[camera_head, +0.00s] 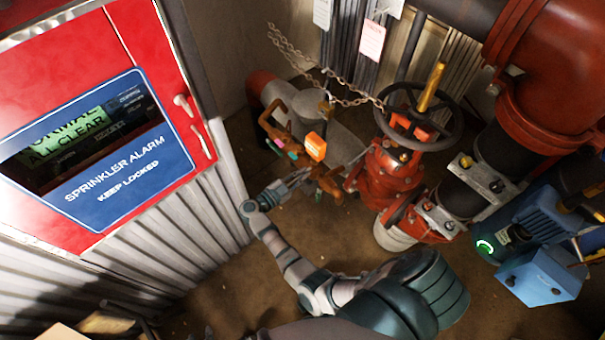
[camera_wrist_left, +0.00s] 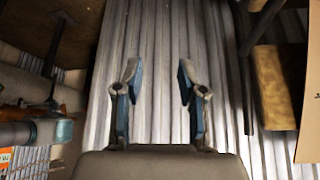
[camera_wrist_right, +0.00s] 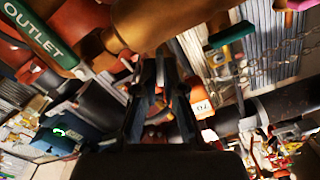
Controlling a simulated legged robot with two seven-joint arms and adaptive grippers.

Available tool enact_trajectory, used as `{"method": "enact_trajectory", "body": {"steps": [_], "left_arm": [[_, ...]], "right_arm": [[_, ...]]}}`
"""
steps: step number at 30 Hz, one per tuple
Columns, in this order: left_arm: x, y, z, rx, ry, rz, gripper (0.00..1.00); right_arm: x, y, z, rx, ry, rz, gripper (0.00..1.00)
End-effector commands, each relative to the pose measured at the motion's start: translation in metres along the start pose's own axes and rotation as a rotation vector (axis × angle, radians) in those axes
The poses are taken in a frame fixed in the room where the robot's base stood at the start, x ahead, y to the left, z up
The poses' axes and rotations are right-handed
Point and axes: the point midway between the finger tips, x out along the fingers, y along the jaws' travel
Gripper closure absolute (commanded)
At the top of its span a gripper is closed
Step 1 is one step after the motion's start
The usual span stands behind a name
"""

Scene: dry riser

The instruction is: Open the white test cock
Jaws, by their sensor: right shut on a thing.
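The brass pipe assembly (camera_head: 276,130) stands beside the grey pipe in the head view, with small green and pink handles and an orange tag (camera_head: 316,147). I cannot make out a white test cock handle. My right gripper (camera_head: 306,174) reaches the lower part of this assembly. In the right wrist view its fingers (camera_wrist_right: 162,62) are close together, shut on a small part that they hide. The tag (camera_wrist_right: 203,104) hangs close beside them. My left gripper (camera_wrist_left: 158,72) is open and empty, facing a corrugated metal wall (camera_wrist_left: 155,35); I cannot make it out in the head view.
A red sprinkler alarm cabinet (camera_head: 105,120) stands at the left. A red valve with a black handwheel (camera_head: 455,130) and a hanging chain (camera_head: 300,60) are right of and behind the brass assembly. A blue pump unit (camera_head: 540,275) stands at the lower right. Bare floor (camera_head: 300,240) lies between.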

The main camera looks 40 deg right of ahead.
Motion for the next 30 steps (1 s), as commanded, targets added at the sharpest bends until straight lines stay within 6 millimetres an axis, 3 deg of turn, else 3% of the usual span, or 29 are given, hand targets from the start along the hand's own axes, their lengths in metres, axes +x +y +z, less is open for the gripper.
{"method": "enact_trajectory", "body": {"steps": [17, 30], "left_arm": [[-0.029, -0.008, 0.056, -0.009, -0.298, -0.02, 0.6], [0.011, -0.009, 0.08, -0.008, -0.357, -0.019, 0.6]], "right_arm": [[0.0, 0.0, 0.0, -0.168, -0.005, 0.0, 1.0], [0.0, 0.0, 0.0, -0.389, -0.004, 0.0, 1.0]]}}
